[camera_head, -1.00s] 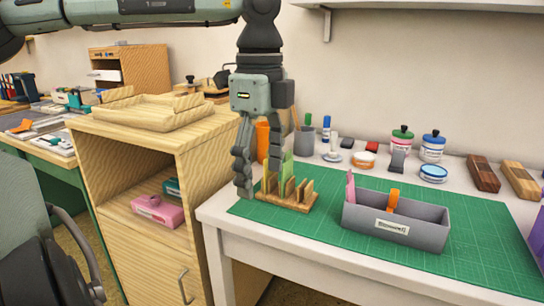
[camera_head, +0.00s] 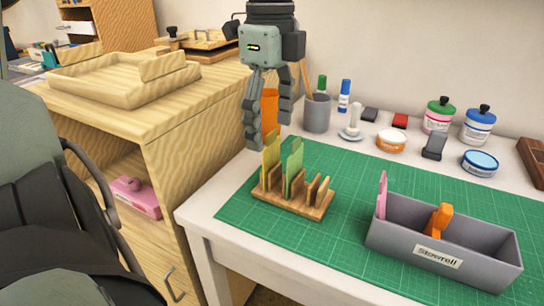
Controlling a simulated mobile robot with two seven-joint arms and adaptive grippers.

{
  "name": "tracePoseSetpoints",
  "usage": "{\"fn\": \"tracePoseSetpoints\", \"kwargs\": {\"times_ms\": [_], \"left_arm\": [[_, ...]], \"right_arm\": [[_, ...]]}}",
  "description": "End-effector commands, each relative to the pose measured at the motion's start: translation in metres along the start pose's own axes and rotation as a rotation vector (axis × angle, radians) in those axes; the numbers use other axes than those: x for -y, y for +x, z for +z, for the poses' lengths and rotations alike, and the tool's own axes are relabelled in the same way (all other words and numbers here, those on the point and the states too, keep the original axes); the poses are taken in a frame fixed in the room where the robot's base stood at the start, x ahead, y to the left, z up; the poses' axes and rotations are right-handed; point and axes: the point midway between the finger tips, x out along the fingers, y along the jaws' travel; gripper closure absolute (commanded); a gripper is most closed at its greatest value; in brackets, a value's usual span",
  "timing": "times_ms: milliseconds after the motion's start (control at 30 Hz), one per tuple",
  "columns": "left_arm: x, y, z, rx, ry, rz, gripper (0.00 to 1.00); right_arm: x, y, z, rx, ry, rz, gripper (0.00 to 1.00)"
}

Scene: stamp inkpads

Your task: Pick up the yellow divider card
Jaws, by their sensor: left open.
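The yellow divider card (camera_head: 269,155) stands upright in the left part of a slotted wooden rack (camera_head: 305,208) on the green cutting mat. A green card (camera_head: 294,168) stands to its right in the same rack. My left gripper (camera_head: 268,126) points down with its fingers apart, close to the top of the yellow card. The left finger overlaps the card's upper left edge in the picture. I cannot tell whether they touch. Nothing shows held between the fingers. My right gripper is not in view.
A grey bin (camera_head: 400,243) with a pink card (camera_head: 382,195) and an orange card (camera_head: 438,221) stands right of the rack. An orange cup (camera_head: 270,108) and a grey pen cup (camera_head: 317,114) stand behind. The cutting mat (camera_head: 345,170) is clear between rack and bin.

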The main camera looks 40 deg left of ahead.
Motion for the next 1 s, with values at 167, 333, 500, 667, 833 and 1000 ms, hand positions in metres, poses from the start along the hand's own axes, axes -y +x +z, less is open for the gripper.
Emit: {"fn": "tracePoseSetpoints", "kwargs": {"times_ms": [167, 333, 500, 667, 833, 1000], "left_arm": [[-0.002, 0.023, -0.001, -0.002, 0.001, 0.006, 0.28], [-0.001, 0.048, -0.002, -0.002, 0.000, 0.003, 0.28], [-0.001, 0.057, -0.001, 0.000, -0.002, 0.000, 0.28], [0.000, 0.057, -0.001, 0.000, -0.002, -0.001, 0.28], [-0.001, 0.057, -0.001, 0.000, -0.002, -0.001, 0.47], [-0.001, 0.057, -0.001, 0.000, -0.002, -0.001, 0.64]], "right_arm": [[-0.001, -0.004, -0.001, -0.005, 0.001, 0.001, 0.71], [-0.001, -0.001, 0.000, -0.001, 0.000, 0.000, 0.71], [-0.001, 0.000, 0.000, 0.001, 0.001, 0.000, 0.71], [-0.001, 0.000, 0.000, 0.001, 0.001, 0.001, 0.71], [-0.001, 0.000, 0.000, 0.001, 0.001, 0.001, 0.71], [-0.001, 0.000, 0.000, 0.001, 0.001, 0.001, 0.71]]}}
